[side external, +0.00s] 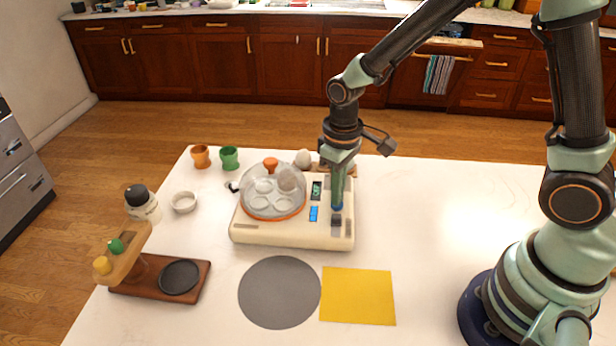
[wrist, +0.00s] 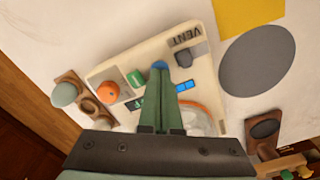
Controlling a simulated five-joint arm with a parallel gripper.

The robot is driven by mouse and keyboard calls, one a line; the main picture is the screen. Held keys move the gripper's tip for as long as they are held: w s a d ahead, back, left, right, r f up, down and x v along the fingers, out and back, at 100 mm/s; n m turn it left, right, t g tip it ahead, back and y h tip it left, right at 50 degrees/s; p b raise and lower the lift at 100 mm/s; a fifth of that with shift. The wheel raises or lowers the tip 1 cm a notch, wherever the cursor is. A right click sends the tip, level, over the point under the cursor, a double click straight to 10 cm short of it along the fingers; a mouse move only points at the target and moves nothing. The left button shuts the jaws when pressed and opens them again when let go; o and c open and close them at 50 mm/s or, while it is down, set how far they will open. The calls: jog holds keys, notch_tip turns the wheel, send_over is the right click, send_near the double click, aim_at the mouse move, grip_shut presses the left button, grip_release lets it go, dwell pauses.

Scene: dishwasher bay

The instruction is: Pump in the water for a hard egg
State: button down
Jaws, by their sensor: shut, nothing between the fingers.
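The cream egg cooker (side external: 290,233) stands mid-table under a clear dome with an orange knob (side external: 270,164). A pale rounded shape, perhaps an egg, shows under the dome. Its panel has a dark display with green digits (side external: 316,190) and a blue screen (side external: 313,213). My gripper (side external: 338,204) is shut and empty, pointing down over the panel. Its fingertips are at a small blue button (wrist: 160,65); I cannot tell whether they touch it or how far it is pressed. A dark lever (wrist: 183,60) sits by the word VENT; a green button (wrist: 136,77) and an orange knob (wrist: 107,92) are nearby.
A brown egg rack with an egg (wrist: 64,94) is behind the cooker. Orange (side external: 200,157) and green (side external: 229,158) cups, a white bowl (side external: 184,202) and a wooden stand (side external: 200,284) are left. A grey disc (side external: 280,292) and yellow mat (side external: 358,296) lie in front.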

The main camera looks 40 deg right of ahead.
dwell(0.3)
jog(key=shift+r, duration=1.3)
notch_tip(320, 180, up, 15)
dwell(0.8)
jog(key=s+d+m+t, duration=0.3)
jog(key=s+d+t, duration=0.2)
jog(key=s+d, duration=0.2)
jog(key=shift+s+r+t, duration=0.15)
jog(key=shift+s+t, duration=0.15)
jog(key=shift+s, duration=0.05)
